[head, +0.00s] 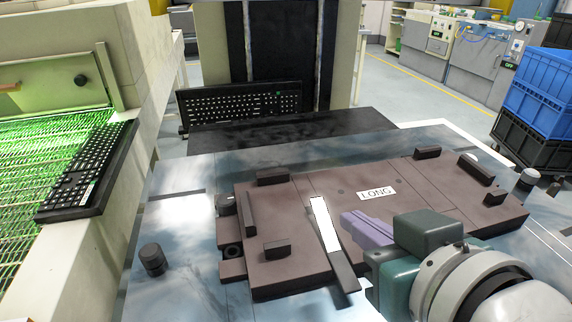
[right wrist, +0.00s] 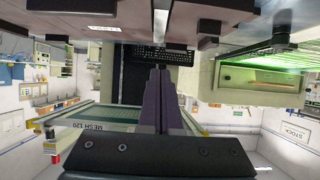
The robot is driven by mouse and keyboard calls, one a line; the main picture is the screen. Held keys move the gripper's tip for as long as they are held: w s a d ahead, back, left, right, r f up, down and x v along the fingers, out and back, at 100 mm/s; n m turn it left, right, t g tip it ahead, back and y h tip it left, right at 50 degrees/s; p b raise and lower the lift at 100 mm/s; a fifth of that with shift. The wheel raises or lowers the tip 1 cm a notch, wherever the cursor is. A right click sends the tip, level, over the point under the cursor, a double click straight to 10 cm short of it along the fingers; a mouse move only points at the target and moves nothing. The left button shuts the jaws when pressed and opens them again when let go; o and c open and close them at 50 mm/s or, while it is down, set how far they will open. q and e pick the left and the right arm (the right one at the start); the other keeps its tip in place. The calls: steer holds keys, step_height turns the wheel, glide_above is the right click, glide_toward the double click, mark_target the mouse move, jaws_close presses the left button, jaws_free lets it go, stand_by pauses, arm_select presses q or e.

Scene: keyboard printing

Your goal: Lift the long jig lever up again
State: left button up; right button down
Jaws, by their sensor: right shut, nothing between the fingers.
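The brown jig (head: 300,255) with a LONG label lies on the metal table. Its long lever (head: 341,262), a flat bar with a bright white upper part and a dark lower part, slants across the jig, its near end reaching past the front edge. My right gripper (head: 350,222) has its purple fingers closed together just right of the lever, with nothing between them. I cannot tell whether they touch it. In the right wrist view the shut fingers (right wrist: 154,95) point toward the jig's edge, and the lever is not clear there. My left gripper is not in view.
Another keyboard (head: 88,172) lies on the edge of the green-lit conveyor (head: 45,150) at left. Blue crates (head: 535,95) are stacked at right.

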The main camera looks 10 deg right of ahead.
mark_target(318, 212)
steer(key=b+x, duration=0.1)
steer(key=x, duration=0.6)
steer(key=shift+w+f+b, duration=0.2)
steer(key=shift+f+b, duration=0.05)
steer(key=shift+b, duration=0.1)
steer(key=shift+w+f+b, duration=0.25)
steer(key=shift+f+b, duration=0.2)
steer(key=shift+f, duration=0.75)
steer(key=shift+w+f, duration=0.15)
steer(key=shift+f, duration=0.3)
